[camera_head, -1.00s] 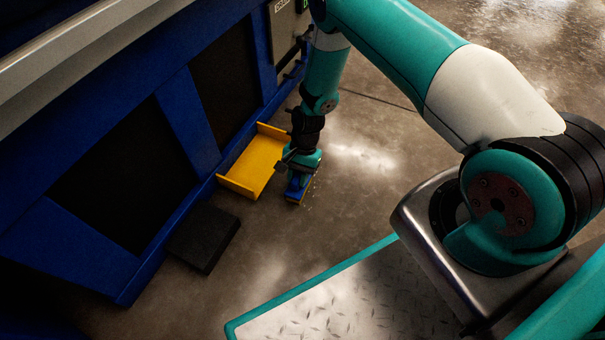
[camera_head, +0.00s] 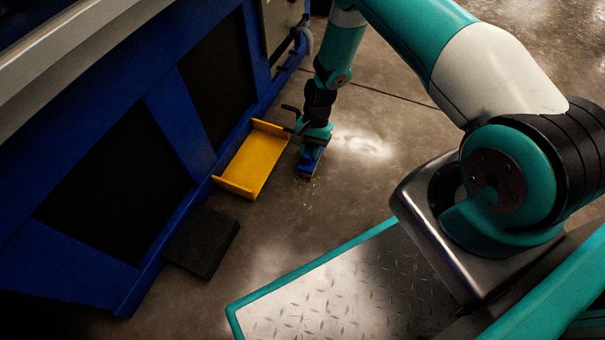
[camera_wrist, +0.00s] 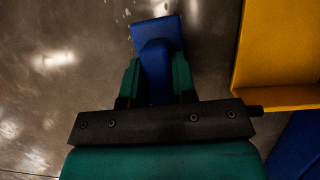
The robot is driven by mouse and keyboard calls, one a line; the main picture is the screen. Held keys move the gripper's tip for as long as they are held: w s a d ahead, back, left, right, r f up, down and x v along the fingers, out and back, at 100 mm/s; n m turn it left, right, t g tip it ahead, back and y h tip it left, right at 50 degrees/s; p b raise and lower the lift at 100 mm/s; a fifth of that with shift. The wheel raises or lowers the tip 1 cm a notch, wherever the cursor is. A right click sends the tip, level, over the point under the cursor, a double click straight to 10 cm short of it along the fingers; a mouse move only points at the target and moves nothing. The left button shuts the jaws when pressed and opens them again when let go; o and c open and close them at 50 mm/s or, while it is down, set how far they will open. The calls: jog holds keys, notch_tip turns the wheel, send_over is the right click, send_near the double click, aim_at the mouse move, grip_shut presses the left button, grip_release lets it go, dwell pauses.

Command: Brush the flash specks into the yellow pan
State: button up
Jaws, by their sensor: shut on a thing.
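The yellow pan (camera_head: 254,160) lies on the floor against the blue bench frame. It also shows at the right of the wrist view (camera_wrist: 280,50). My gripper (camera_head: 311,150) is down near the floor, just right of the pan and apart from it. It is shut on the blue brush (camera_head: 310,160); in the wrist view my gripper's fingers (camera_wrist: 157,85) clasp the brush's blue handle (camera_wrist: 155,60). Pale flash specks (camera_head: 312,180) lie on the floor at the brush's near end. A few specks (camera_wrist: 158,8) show beyond the brush in the wrist view. The bristles are mostly hidden.
A black block (camera_head: 202,241) lies on the floor nearer than the pan, beside the blue bench frame (camera_head: 176,115). The frame closes off the left side. The concrete floor (camera_head: 385,165) right of the brush is clear.

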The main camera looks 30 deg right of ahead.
jog(key=shift+w+d, duration=0.7)
jog(key=shift+d, duration=0.25)
notch_tip(320, 180, up, 3)
jog(key=shift+w+a+f+p, duration=0.1)
jog(key=shift+w+a+p, duration=0.05)
jog(key=shift+p, duration=0.65)
jog(key=shift+d+r+p, duration=0.25)
jog(key=shift+r+p, duration=0.7)
jog(key=shift+p, duration=0.05)
jog(key=shift+a+r+p, duration=0.1)
jog(key=shift+r+p, duration=1.4)
jog(key=shift+r, duration=0.2)
